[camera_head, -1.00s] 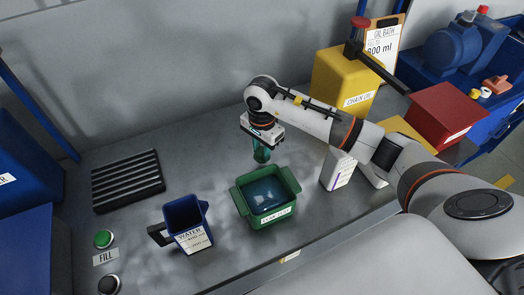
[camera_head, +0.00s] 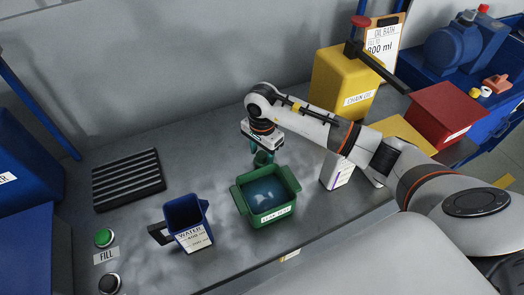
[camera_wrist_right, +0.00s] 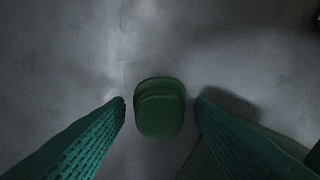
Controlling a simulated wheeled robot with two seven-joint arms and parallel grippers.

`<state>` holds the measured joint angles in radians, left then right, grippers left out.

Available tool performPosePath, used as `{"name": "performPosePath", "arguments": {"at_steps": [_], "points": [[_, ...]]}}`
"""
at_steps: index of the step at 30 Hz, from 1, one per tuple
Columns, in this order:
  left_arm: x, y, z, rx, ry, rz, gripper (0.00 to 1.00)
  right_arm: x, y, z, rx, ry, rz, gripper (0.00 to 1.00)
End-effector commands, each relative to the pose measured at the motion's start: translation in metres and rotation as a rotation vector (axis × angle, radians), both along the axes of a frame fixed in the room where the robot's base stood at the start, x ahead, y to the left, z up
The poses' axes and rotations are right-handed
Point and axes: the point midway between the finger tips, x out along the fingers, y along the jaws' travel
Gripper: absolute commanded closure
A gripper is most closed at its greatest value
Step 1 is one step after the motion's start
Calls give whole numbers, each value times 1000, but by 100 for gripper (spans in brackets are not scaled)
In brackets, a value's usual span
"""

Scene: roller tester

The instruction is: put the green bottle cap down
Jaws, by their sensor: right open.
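The green bottle cap (camera_wrist_right: 160,108) shows in the right wrist view, centred between the two finger pads with a gap on each side. It appears to stand on the grey bench top. My right gripper (camera_wrist_right: 160,112) is open around it and touches it on neither side. In the head view my right gripper (camera_head: 262,155) points down just behind the green tub (camera_head: 264,216); the cap is hard to tell from the green fingers there. My left gripper is out of view.
The green tub holds blue liquid. A blue water jug (camera_head: 189,225) stands left of it, and a white labelled box (camera_head: 336,170) to its right. A black ribbed mat (camera_head: 127,180) lies at the left. The yellow chain oil can (camera_head: 345,85) stands at the back right.

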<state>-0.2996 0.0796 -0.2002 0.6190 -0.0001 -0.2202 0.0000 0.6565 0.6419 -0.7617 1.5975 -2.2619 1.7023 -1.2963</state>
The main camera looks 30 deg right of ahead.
Motion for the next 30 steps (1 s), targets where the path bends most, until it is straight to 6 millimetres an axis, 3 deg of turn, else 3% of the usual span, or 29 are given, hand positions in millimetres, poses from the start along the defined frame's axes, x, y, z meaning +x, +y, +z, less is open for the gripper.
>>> {"name": "performPosePath", "arguments": {"at_steps": [5, 12, 18, 30], "points": [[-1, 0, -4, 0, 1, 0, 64, 1, -1, 23, -1, -6, 0, 51], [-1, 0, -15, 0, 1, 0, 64, 1, 0, 76, -1, -7, 1, 51], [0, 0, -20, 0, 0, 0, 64, 1, 0, 109, 0, -3, 0, 51], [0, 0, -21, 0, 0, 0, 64, 0, 0, 122, 1, 0, 0, 51]]}}
